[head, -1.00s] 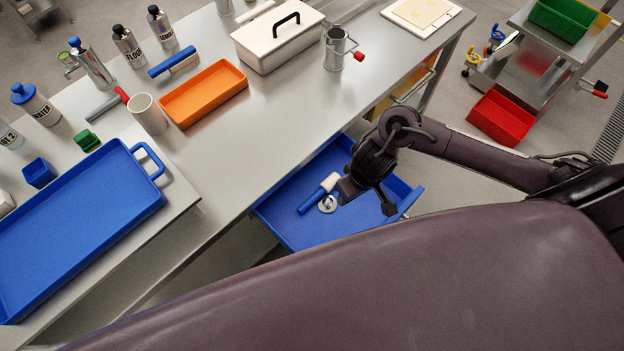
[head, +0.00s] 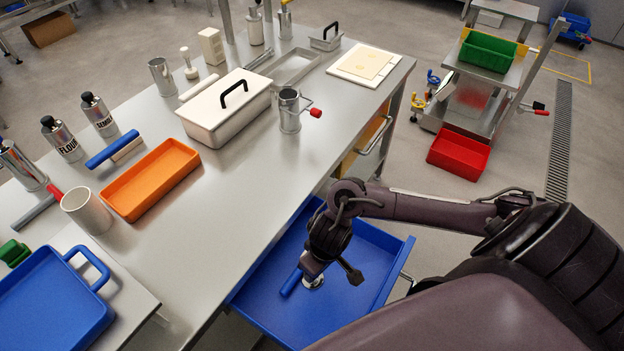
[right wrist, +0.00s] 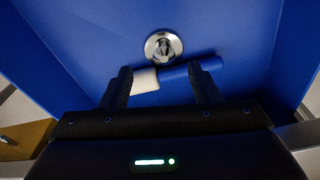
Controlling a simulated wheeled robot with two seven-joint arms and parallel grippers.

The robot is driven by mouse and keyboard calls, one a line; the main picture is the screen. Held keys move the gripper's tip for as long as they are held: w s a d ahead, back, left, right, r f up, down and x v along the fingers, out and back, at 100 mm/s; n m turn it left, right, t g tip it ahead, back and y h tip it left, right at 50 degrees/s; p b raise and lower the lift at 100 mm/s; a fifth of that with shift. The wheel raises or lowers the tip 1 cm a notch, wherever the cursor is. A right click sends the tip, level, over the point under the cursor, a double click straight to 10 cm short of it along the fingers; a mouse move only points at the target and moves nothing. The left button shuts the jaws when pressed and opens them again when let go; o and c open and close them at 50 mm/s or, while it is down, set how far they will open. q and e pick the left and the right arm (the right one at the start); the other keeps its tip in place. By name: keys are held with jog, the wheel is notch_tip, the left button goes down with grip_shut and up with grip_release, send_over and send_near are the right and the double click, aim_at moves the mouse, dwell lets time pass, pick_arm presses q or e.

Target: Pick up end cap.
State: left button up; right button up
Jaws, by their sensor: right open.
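The end cap looks to be the round shiny metal piece (right wrist: 163,47) lying in the open blue drawer (head: 262,312). It is partly visible in the head view (head: 314,284), just below my gripper. A tool with a blue handle (right wrist: 190,72) and a white end (right wrist: 145,80) lies beside it. My right gripper (right wrist: 160,76) is open above the drawer floor. In the wrist view its fingers point towards the cap, which shows just beyond the fingertips, with the tool crossing between them. I cannot tell the exact height. My left gripper is not in view.
The steel worktop (head: 235,205) above the drawer carries an orange tray (head: 150,178), a white lidded box (head: 225,108) and a metal cup with a red-knobbed crank (head: 290,112). A red bin (head: 458,152) stands at right.

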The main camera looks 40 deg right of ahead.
jog(key=f, duration=0.2)
jog(key=w+f+b, duration=0.1)
jog(key=f, duration=0.1)
jog(key=f+b, duration=0.1)
jog(key=f, duration=0.1)
jog(key=shift+w+a+f, duration=0.3)
jog(key=shift+a, duration=0.1)
jog(key=c, duration=1.1)
jog(key=shift+s, duration=0.1)
